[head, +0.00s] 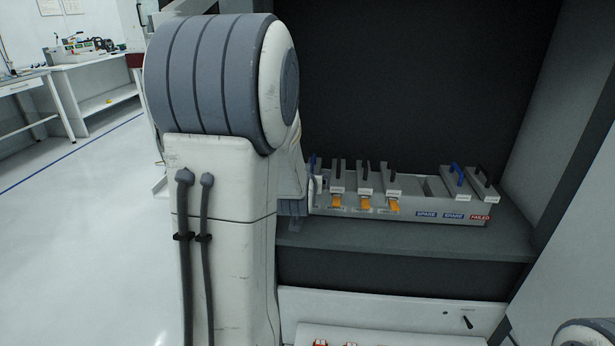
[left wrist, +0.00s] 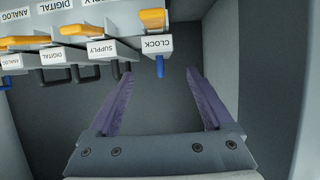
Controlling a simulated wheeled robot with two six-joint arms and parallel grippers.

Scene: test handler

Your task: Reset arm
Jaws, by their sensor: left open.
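My left arm (head: 215,200) fills the left middle of the head view, standing beside the dark bay. In the left wrist view my left gripper (left wrist: 160,72) is open, with its two purplish fingers spread wide and nothing held. Just beyond the fingertips is a module labelled CLOCK (left wrist: 157,44) with a blue handle and an orange tab, appearing upside down. A SUPPLY module (left wrist: 103,50) and others labelled DIGITAL and ANALOG sit to its left. In the head view my left fingers are hidden behind the arm. My right gripper is not shown.
A grey rack (head: 400,212) on the bay shelf (head: 420,240) holds several modules with black or blue handles; its front labels read SPARE, SPARE and FAILED. Bay walls (head: 560,110) close in at the right. Open floor (head: 80,240) and white workbenches (head: 95,85) lie at the left.

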